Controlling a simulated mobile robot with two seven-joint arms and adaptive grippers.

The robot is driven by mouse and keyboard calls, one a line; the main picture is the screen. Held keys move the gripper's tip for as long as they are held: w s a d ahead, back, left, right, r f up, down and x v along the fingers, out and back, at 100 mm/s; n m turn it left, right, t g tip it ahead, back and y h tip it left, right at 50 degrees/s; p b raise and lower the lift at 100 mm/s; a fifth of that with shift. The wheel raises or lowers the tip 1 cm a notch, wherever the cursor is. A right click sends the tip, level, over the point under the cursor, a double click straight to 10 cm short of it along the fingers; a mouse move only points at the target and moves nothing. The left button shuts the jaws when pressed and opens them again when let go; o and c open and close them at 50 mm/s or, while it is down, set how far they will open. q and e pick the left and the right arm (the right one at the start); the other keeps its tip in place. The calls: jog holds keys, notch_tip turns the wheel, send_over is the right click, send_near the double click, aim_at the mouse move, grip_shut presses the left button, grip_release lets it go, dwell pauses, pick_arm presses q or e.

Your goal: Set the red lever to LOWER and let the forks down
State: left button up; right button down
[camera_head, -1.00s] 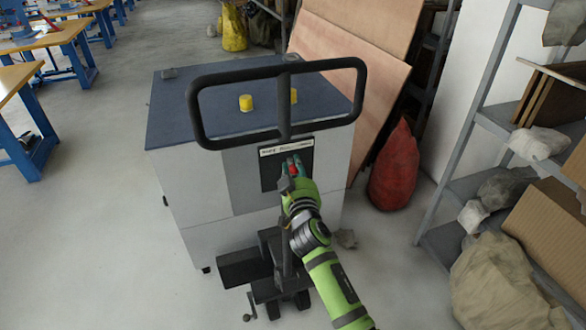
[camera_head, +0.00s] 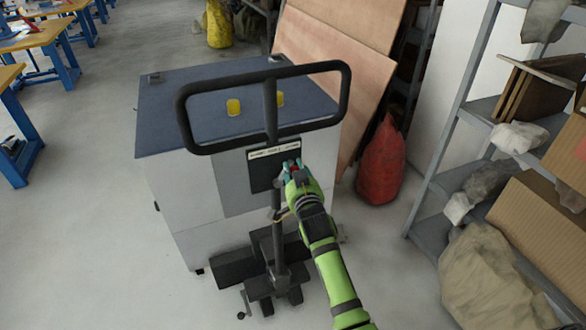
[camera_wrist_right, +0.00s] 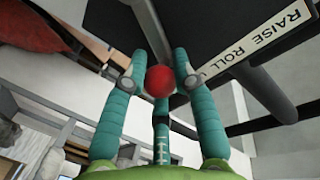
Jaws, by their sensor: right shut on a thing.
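The red lever's ball knob (camera_wrist_right: 158,82) sits between the teal fingers of my right gripper (camera_wrist_right: 156,70), which is shut on it. In the head view the right gripper (camera_head: 291,168) reaches the lever just below the label plate (camera_head: 273,150), and the fingers mostly hide the knob. The label (camera_wrist_right: 262,42) reads "RAISE ROLL" in the wrist view; the rest is cut off. The pallet truck's black loop handle (camera_head: 340,100) stands above, with its dark base (camera_head: 262,286) on the floor. The forks are hidden under the large grey cabinet. My left gripper is out of view.
The grey cabinet (camera_head: 185,190) with a blue top and two yellow caps stands behind the handle. A red sack (camera_head: 382,165) and leaning boards (camera_head: 325,65) are to its right. Shelving with boxes (camera_head: 530,215) lines the right side. The floor at left (camera_head: 80,250) is clear.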

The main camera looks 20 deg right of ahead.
dwell(0.3)
jog(key=c, duration=1)
grip_release()
jog(key=shift+s, duration=0.15)
jog(key=s, duration=0.4)
jog(key=s+a+r, duration=0.1)
jog(key=s, duration=0.6)
jog(key=shift+s+a+r, duration=0.15)
jog(key=shift+s+a, duration=0.1)
jog(key=shift+s, duration=0.05)
